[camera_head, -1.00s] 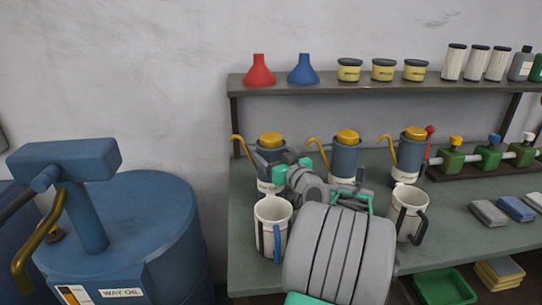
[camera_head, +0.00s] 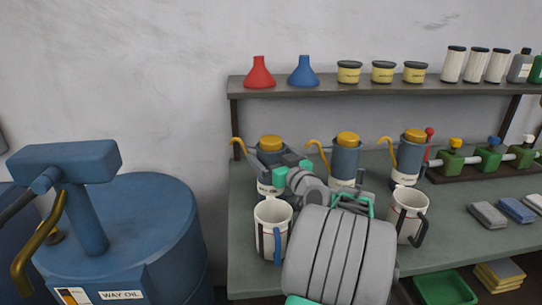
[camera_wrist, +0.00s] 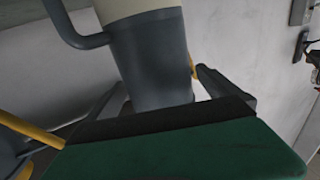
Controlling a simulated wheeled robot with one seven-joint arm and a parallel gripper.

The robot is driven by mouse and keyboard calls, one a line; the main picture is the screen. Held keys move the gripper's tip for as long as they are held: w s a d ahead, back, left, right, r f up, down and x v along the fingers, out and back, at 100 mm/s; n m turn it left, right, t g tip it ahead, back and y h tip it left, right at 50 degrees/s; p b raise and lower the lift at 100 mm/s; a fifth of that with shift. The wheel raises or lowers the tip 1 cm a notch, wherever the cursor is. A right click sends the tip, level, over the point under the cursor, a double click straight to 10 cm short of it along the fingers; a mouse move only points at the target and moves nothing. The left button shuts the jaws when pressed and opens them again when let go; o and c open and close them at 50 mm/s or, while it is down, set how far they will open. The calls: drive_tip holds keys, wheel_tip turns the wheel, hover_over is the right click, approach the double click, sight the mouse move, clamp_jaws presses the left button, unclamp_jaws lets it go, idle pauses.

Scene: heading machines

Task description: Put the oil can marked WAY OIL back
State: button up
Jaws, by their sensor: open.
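Three dark blue-grey oil cans with yellow caps and spouts stand upright in a row on the bench: a left can (camera_head: 270,157), a middle can (camera_head: 345,160) and a right can (camera_head: 410,160). Their labels are too small to read. My gripper (camera_head: 291,168) is at the left can, partly hiding its right side. In the wrist view, open fingers (camera_wrist: 158,105) lie on either side of a can's dark body (camera_wrist: 150,65), with its cream label band and side handle showing. Whether they touch it I cannot tell. A blue drum (camera_head: 150,225) at left carries a WAY OIL label (camera_head: 121,295).
Two white jugs, one blue-handled (camera_head: 271,222) and one black-handled (camera_head: 405,215), stand in front of the cans on the bench (camera_head: 250,270). A shelf (camera_head: 300,90) with funnels and tins runs above.

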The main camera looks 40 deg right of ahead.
drive_tip(key=b+v, duration=0.1)
drive_tip(key=v, duration=1)
drive_tip(key=shift+s+b, duration=0.35)
drive_tip(key=shift+a, duration=0.1)
